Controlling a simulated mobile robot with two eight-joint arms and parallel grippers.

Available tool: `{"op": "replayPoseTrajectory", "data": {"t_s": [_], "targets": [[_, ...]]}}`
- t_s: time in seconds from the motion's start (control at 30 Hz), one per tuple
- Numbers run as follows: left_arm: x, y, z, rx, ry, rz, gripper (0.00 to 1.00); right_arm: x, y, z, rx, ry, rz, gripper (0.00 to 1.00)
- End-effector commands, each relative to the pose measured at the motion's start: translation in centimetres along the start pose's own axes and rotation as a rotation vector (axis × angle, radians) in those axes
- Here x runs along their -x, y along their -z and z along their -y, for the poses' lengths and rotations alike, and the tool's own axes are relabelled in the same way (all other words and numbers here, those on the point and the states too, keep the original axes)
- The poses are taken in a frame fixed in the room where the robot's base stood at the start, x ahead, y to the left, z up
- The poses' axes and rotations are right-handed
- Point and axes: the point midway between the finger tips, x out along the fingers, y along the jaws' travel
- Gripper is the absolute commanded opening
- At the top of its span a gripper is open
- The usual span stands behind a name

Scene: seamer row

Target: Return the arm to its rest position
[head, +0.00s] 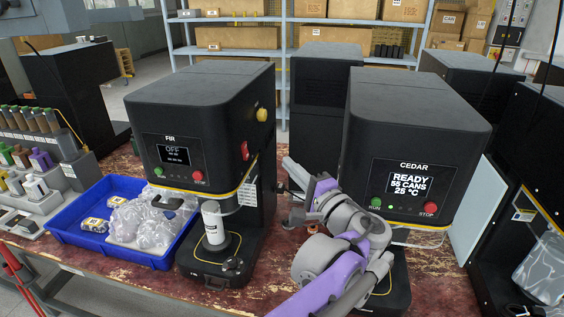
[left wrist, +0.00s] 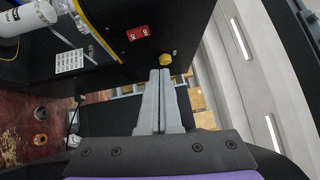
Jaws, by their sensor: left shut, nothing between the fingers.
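My left arm reaches in over the bench between the FIR machine (head: 200,110) and the CEDAR machine (head: 415,120). My left gripper (head: 290,165) is beside FIR's right side, apart from the bench top. In the left wrist view its fingers (left wrist: 161,75) are pressed together with nothing between them. They point toward FIR's side, which carries a red switch (left wrist: 138,33) and a yellow knob (left wrist: 166,58). I cannot tell how close the tips are to the knob, but in the head view the knob (head: 262,115) is clear of them. My right gripper is out of view.
FIR's screen reads OFF; CEDAR's reads READY, 55 cans, 25 °C. A white can (head: 213,222) stands at FIR's front. A blue tray (head: 75,237) with clear bags lies left. Small parts (left wrist: 40,113) lie on the bench. Shelves with boxes (head: 238,38) stand behind.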

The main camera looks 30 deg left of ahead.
Motion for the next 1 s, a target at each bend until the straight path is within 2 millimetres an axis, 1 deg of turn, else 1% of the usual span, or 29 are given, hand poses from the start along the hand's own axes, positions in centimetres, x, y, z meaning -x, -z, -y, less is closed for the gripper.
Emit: {"op": "replayPoseTrajectory", "data": {"t_s": [0.13,0.57,0.67,0.77,0.87,0.9,0.97,1.0], "targets": [[0.5,-0.1,0.1,0.000,0.000,0.001,0.00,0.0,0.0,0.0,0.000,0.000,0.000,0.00],[0.4,-0.1,0.1,0.000,-0.001,0.001,0.00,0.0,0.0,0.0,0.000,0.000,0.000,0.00],[0.3,-0.8,-0.8,0.005,-0.036,0.002,0.00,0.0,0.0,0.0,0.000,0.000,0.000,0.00],[0.1,-2.8,-3.9,0.026,-0.153,0.008,0.00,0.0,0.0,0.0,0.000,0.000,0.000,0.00],[0.7,-6.0,-9.1,0.075,-0.351,0.013,0.00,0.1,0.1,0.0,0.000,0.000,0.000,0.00],[1.4,-7.4,-11.5,0.104,-0.443,0.016,0.00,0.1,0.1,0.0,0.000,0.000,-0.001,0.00],[2.8,-9.2,-15.0,0.158,-0.582,0.017,0.00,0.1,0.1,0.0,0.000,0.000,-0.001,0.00],[4.0,-10.3,-17.2,0.199,-0.672,0.019,0.00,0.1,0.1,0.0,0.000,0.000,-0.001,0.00]]}}
